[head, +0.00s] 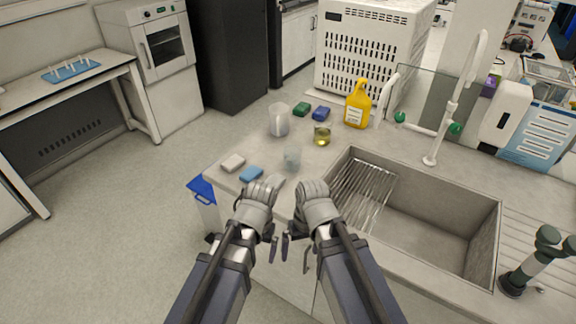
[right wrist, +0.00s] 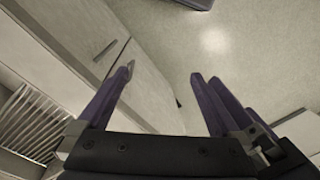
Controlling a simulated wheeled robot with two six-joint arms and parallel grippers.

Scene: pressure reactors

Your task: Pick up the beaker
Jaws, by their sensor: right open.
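A large clear beaker (head: 279,120) stands upright on the counter left of the sink. A smaller clear vessel (head: 292,158) stands nearer to me, and a vessel with yellow-green liquid (head: 321,135) stands to its right; I cannot tell which one the task means. My right gripper (head: 296,252) is low in front of the counter, apart from all of them. Its purple fingers are spread and empty in the right wrist view (right wrist: 163,72). My left gripper (head: 270,247) is beside it, mostly hidden behind its arm, so its opening cannot be judged.
White (head: 232,163) and blue (head: 251,174) blocks lie near the counter's left edge. Green (head: 301,109) and dark blue (head: 321,113) blocks and a yellow bottle (head: 357,105) stand behind the vessels. A sink (head: 440,225) with a wire rack (head: 362,190) lies to the right.

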